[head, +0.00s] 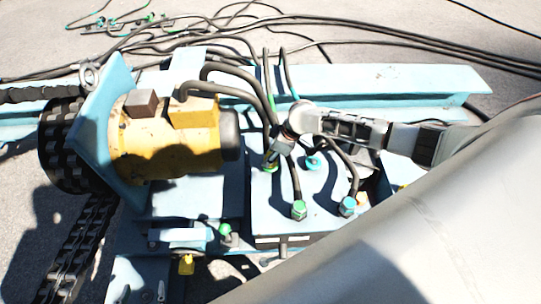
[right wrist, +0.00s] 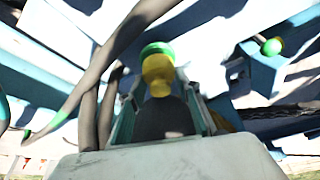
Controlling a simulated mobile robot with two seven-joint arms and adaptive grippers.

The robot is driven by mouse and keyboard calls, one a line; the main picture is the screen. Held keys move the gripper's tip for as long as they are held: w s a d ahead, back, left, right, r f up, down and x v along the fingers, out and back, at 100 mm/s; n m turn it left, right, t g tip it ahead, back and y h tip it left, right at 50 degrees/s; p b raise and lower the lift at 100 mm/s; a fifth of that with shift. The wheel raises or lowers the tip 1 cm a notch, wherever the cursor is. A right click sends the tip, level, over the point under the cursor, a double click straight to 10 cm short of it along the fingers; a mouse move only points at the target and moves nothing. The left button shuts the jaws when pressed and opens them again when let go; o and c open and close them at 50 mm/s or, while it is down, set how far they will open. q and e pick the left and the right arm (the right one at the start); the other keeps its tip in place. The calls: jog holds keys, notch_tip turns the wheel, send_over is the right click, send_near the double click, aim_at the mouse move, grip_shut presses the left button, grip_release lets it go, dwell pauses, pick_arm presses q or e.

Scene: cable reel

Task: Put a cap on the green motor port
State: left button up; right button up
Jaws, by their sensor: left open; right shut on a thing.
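Another green fitting (head: 226,230) sits low beside the block. In the right wrist view my right gripper (right wrist: 160,105) is shut on a yellow piece (right wrist: 157,72) with a green band, like a cap. Whether that piece touches a port is hidden. A round green-and-yellow fitting (right wrist: 272,47) sits on a blue box beyond it.
The block (head: 262,222) carries cable plugs with green (head: 299,208) and blue (head: 347,206) collars. A yellow motor (head: 170,140) stands left. My grey arm link hides the lower right.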

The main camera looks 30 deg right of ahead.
jog(key=shift+f, duration=0.2)
jog(key=o, duration=1.2)
jog(key=v, duration=1.2)
